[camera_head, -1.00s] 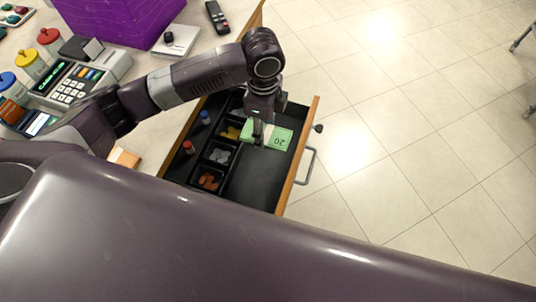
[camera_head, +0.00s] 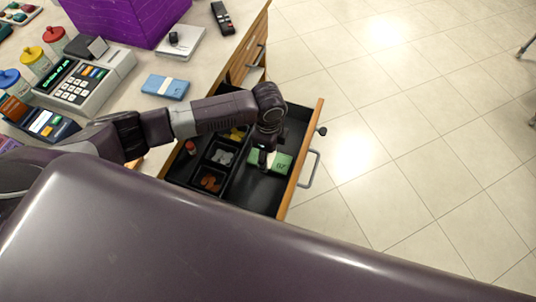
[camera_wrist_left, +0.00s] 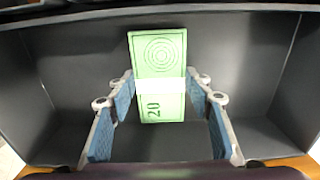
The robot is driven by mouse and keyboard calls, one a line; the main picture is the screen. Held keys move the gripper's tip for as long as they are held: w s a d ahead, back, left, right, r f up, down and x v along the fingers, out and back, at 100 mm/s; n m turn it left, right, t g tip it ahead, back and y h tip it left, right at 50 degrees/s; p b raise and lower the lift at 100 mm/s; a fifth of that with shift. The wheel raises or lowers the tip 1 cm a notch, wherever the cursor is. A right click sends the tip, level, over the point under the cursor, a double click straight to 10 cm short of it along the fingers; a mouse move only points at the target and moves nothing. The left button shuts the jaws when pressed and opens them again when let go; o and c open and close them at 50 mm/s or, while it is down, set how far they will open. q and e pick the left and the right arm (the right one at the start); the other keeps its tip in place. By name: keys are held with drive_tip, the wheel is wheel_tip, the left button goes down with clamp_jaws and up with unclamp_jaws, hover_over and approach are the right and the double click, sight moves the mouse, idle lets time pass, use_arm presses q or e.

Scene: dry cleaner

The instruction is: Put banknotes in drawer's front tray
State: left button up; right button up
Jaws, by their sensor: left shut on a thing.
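The drawer (camera_head: 301,152) stands open, and its black front tray (camera_head: 257,193) takes up its right part. My left gripper (camera_head: 263,160) points down into this tray, shut on a green banded bundle of banknotes (camera_head: 284,164) marked 20. In the left wrist view the bundle (camera_wrist_left: 158,55) lies between the two blue-padded fingers of the gripper (camera_wrist_left: 160,98), with dark tray walls around it. I cannot tell whether the bundle touches the tray floor. A blue banded bundle of banknotes (camera_head: 166,87) lies on the counter. My right gripper is not in view.
Small compartments in the drawer hold orange (camera_head: 210,183), grey (camera_head: 222,157) and yellow (camera_head: 238,133) pieces. A cash register (camera_head: 86,75), a card terminal (camera_head: 43,124) and a purple box (camera_head: 120,15) stand on the counter. Tiled floor is clear right of the drawer.

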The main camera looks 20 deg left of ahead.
use_arm(q)
drive_tip(key=o, duration=1.2)
drive_tip(key=shift+f, duration=0.1)
wheel_tip(320, 180, up, 12)
drive_tip(key=shift+r+p, duration=0.2)
drive_tip(key=shift+p, duration=0.2)
